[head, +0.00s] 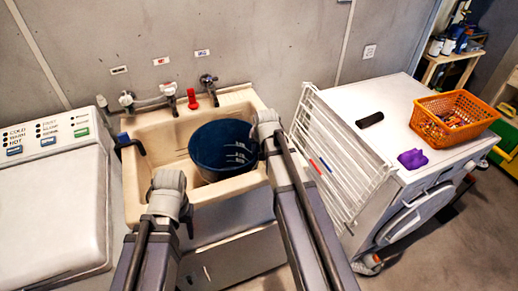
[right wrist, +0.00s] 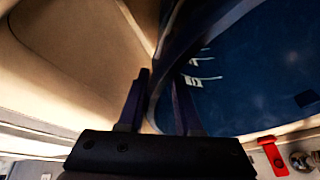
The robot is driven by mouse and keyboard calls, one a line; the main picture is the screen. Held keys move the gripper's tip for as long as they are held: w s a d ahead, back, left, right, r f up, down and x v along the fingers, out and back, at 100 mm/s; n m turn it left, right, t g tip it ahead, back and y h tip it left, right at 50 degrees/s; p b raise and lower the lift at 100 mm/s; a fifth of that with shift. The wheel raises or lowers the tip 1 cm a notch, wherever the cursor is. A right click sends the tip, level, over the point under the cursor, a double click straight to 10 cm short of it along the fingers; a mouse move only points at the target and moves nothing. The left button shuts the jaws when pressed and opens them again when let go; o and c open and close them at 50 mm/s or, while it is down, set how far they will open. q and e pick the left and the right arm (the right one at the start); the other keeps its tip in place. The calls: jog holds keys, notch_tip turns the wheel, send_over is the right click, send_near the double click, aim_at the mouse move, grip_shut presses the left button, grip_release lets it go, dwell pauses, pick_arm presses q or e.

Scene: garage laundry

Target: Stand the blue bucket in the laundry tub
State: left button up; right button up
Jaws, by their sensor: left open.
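The blue bucket (head: 212,147) is within the outline of the beige laundry tub (head: 145,208) in the head view, opening upward, with white marks on its inside. I cannot tell whether its base touches the tub floor. My right gripper is at the bucket's right rim; in the right wrist view its fingers (right wrist: 162,90) are on either side of the bucket wall (right wrist: 245,85), shut on it. The right fingertips are hidden in the head view. My left gripper (head: 168,185) is open and empty, over the tub's front left edge, apart from the bucket.
Taps (head: 208,84) and a red object (head: 192,98) are at the tub's back edge. A white washer (head: 50,210) stands left. A folding rack (head: 335,150) leans against a white machine (head: 385,100) at right, which bears an orange basket (head: 455,116) and a purple cloth (head: 412,159).

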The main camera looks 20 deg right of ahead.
jog(key=d+p+v, duration=0.1)
jog(key=p+v, duration=1)
jog(key=v, duration=0.1)
pick_arm(q)
notch_tip(320, 180, up, 11)
pick_arm(e)
jog(key=s+a+f+n+g, duration=0.1)
jog(key=s+a+n+g, duration=0.4)
jog(key=s+a, duration=1.2)
jog(key=a+n, duration=0.3)
jog(key=n, duration=0.1)
jog(key=shift+s+a+f+h, duration=0.25)
jog(key=shift+a+h, duration=0.15)
